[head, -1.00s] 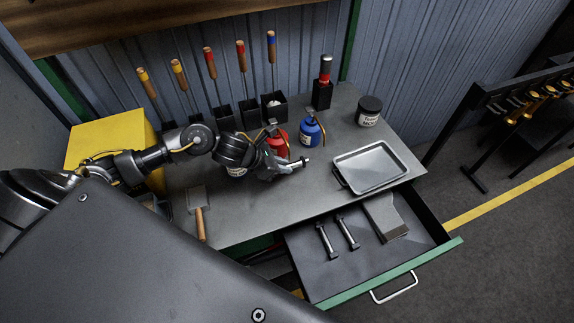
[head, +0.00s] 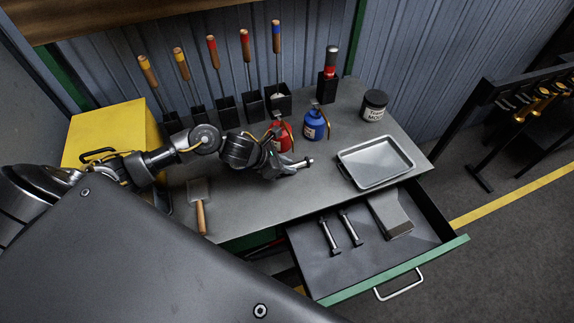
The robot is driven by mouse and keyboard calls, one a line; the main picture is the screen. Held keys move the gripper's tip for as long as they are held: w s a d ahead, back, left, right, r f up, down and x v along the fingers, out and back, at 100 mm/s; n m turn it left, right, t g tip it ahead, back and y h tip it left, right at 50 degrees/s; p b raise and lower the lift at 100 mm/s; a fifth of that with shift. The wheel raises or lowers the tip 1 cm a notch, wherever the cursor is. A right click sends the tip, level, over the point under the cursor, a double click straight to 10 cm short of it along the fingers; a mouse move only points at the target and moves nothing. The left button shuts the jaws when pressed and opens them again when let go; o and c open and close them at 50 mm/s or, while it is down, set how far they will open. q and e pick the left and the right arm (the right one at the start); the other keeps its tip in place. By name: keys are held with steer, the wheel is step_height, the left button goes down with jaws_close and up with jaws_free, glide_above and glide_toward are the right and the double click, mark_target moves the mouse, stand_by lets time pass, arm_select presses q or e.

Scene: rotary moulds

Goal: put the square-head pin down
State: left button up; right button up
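My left gripper (head: 287,168) is over the middle of the grey workbench (head: 240,203), in front of the red oil can (head: 281,138). It looks shut on a slim metal piece, the square-head pin (head: 308,161), whose end sticks out to the right of the fingers. The rest of that pin is hidden by the fingers. Two more metal pins with block-like heads, one on the left (head: 328,237) and one on the right (head: 350,227), lie side by side in the open drawer (head: 300,262). My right gripper is out of view.
An empty metal tray (head: 376,162) lies right of the gripper. A blue oil can (head: 316,125), a dark jar (head: 375,106) and a row of handled tools in black holders stand behind. Bare bench lies in front of the gripper.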

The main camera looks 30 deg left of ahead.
arm_select(q)
steer(key=o, duration=0.3)
steer(key=shift+o, duration=0.2)
steer(key=shift+r, duration=0.1)
steer(key=shift+r+p, duration=0.25)
steer(key=shift+p, duration=0.15)
steer(key=b+v, duration=0.3)
steer(key=v, duration=0.8)
steer(key=shift+s+a+r, duration=0.2)
steer(key=shift+s, duration=0.15)
